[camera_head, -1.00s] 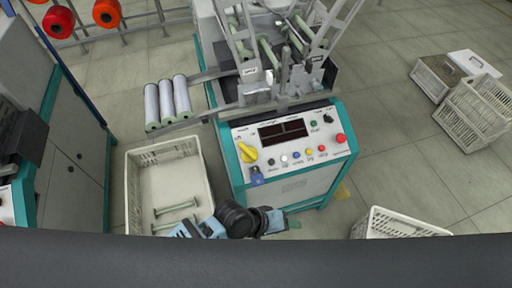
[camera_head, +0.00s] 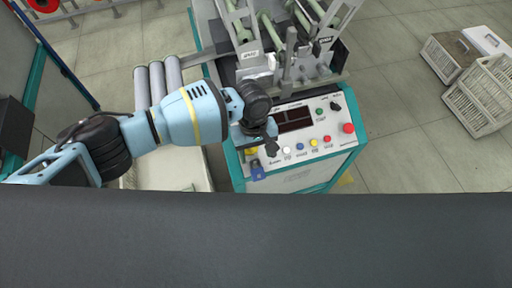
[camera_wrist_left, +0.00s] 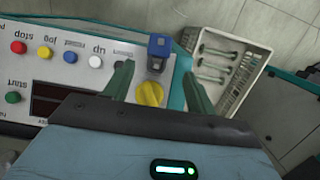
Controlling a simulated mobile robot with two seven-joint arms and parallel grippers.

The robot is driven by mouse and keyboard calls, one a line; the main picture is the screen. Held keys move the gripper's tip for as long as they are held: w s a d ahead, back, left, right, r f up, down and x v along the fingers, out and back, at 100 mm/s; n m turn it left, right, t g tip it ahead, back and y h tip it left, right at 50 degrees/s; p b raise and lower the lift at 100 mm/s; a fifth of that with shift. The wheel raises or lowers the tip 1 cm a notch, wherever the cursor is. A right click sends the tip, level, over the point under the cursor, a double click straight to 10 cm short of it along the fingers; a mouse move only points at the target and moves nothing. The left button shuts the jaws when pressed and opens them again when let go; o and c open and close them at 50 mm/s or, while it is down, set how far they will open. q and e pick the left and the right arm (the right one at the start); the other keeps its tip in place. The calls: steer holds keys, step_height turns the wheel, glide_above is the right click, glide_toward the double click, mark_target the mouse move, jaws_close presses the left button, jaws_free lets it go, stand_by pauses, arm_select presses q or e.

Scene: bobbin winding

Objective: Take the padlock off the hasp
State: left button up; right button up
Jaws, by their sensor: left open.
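The blue padlock (camera_head: 257,172) hangs at the front left edge of the control panel, below the yellow knob (camera_head: 250,151). In the left wrist view the padlock (camera_wrist_left: 160,46) is upper middle, just beyond the yellow knob (camera_wrist_left: 149,93). The hasp is too small to make out clearly. My left gripper (camera_head: 268,142) is over the left part of the panel. In the wrist view its two fingers (camera_wrist_left: 156,72) are spread apart and empty, on either side of the knob, with the padlock ahead of the tips. My right gripper is not in view.
The panel (camera_head: 330,137) carries several coloured buttons and a dark display. A cream crate (camera_head: 200,178) stands left of the machine; it shows green bobbins in the wrist view.

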mark_target(258, 171)
arm_select(q)
steer(key=shift+s+f, duration=0.1)
steer(key=shift+f, duration=0.35)
steer(key=shift+s+f+b, duration=0.1)
steer(key=shift+f+b, duration=0.55)
steer(key=shift+f, duration=0.05)
steer(key=f+b, duration=0.2)
steer(key=f, duration=0.1)
steer(key=shift+s+d+f, duration=0.2)
steer(key=shift+s+f, duration=0.05)
steer(key=shift+s, duration=0.1)
steer(key=shift+s+f, duration=0.1)
steer(key=shift+f, duration=0.65)
steer(key=shift+d+f+b, duration=0.1)
steer(key=shift+f+b, duration=0.25)
steer(key=shift+f, duration=0.45)
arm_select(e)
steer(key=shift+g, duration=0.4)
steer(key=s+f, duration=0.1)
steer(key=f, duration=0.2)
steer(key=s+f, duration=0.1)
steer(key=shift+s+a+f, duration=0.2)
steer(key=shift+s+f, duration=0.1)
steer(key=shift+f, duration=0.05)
